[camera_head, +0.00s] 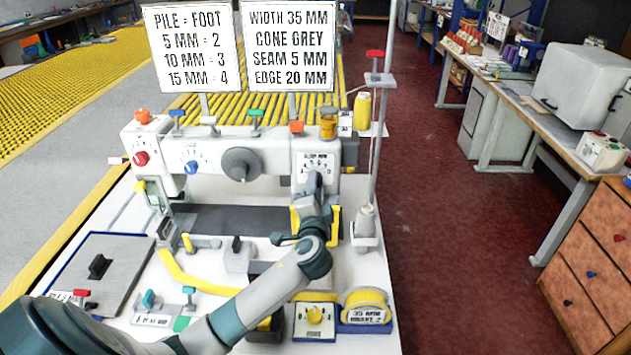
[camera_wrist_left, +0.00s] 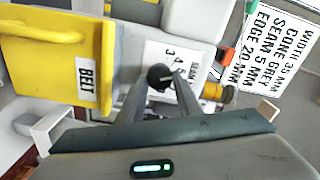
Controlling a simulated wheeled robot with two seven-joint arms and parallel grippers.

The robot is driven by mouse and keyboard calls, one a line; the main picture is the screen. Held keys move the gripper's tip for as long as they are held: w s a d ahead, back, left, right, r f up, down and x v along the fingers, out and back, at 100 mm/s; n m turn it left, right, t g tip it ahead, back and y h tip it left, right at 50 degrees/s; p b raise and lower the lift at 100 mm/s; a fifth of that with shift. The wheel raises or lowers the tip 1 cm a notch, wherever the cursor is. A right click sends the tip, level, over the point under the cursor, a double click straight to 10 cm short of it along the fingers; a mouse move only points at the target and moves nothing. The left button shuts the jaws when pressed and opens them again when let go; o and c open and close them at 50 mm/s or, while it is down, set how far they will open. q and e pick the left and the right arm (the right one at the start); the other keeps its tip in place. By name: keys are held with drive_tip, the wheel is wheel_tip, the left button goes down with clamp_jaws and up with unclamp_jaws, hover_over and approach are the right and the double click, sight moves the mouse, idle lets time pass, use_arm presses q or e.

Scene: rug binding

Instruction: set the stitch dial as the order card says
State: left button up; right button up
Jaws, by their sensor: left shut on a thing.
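The order card (camera_head: 287,45) stands behind the machine and reads width 35 mm, cone grey, seam 5 mm, edge 20 mm; it also shows in the left wrist view (camera_wrist_left: 275,50). At the right end of the white sewing machine is a numbered dial plate (camera_head: 318,162), too small to read fully. In the left wrist view, my left gripper (camera_wrist_left: 160,82) is shut on a black knob (camera_wrist_left: 159,75) in front of this plate (camera_wrist_left: 160,55). The gripper (camera_head: 313,183) hides the knob in the head view. The pointer setting cannot be read. My right gripper is out of view.
A second card (camera_head: 195,48) reads pile and foot values. The machine also carries a red knob (camera_head: 141,158), a blue knob (camera_head: 192,167) and a big grey knob (camera_head: 241,165). A yellow belt cover (camera_wrist_left: 60,55) sits close beside the left gripper. A thread stand (camera_head: 376,130) rises at right.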

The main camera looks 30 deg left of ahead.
use_arm(q)
drive_tip(key=shift+m+p, duration=0.35)
drive_tip(key=shift+m, duration=0.45)
drive_tip(key=shift+f, duration=0.1)
drive_tip(key=o, duration=1)
drive_tip(key=shift+o, duration=0.2)
drive_tip(key=shift+d, duration=0.1)
drive_tip(key=b+v, duration=0.5)
drive_tip(key=v, duration=1.2)
drive_tip(key=shift+s, duration=0.2)
